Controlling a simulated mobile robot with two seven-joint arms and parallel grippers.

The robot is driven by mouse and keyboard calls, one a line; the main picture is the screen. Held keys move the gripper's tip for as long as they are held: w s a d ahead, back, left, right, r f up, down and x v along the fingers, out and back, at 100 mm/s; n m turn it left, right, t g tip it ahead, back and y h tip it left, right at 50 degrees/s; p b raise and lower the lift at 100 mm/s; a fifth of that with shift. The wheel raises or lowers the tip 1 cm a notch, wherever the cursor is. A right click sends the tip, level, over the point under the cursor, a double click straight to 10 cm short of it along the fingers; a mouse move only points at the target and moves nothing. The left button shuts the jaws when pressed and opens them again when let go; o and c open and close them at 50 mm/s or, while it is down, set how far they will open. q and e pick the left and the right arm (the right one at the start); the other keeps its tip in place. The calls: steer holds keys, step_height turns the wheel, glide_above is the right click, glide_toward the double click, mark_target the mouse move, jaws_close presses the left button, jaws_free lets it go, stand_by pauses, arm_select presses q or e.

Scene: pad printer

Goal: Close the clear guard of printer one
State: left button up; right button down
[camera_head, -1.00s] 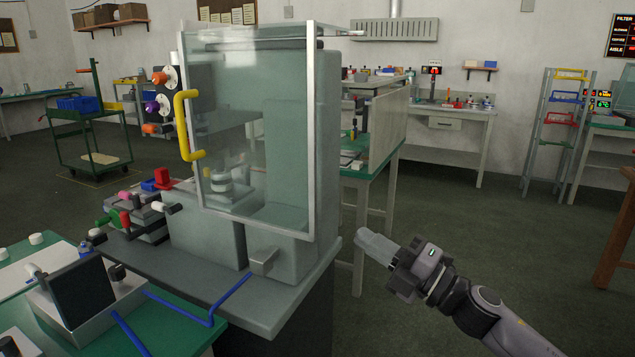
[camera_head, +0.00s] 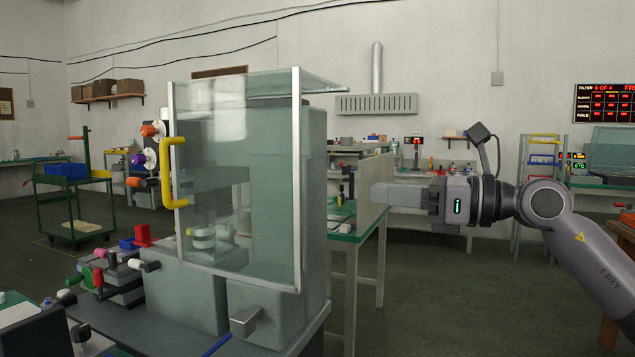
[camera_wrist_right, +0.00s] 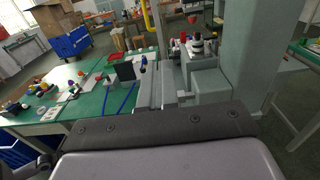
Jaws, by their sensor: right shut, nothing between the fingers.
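The clear guard (camera_head: 297,180) of the printer is a see-through panel in a metal frame, with a yellow handle (camera_head: 167,175) on its left edge. It stands upright across the front of the grey-green printer (camera_head: 315,230). I cannot tell how wide a gap there is between guard and printer. The yellow handle also shows at the top of the right wrist view (camera_wrist_right: 147,16). My right gripper (camera_head: 376,195) is shut and empty, pointing left, to the right of the guard and apart from it in the picture. My left gripper is not in view.
A black control box (camera_wrist_right: 125,70) with a blue cable stands on the green bench left of the printer. Coloured knobs and levers (camera_head: 100,270) stick out at the printer's left. A green table (camera_head: 350,237) with an upright panel stands behind. Floor at the right is open.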

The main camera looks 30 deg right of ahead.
steer(key=p, duration=0.4)
glide_toward(299, 187)
steer(key=x, duration=0.5)
steer(key=shift+w+a, duration=0.15)
steer(key=shift+w, duration=0.05)
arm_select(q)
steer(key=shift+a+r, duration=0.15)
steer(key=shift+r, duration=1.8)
arm_select(e)
steer(key=shift+w+a, duration=0.4)
steer(key=shift+w, duration=0.15)
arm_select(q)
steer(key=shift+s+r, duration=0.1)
arm_select(e)
steer(key=shift+w, duration=0.1)
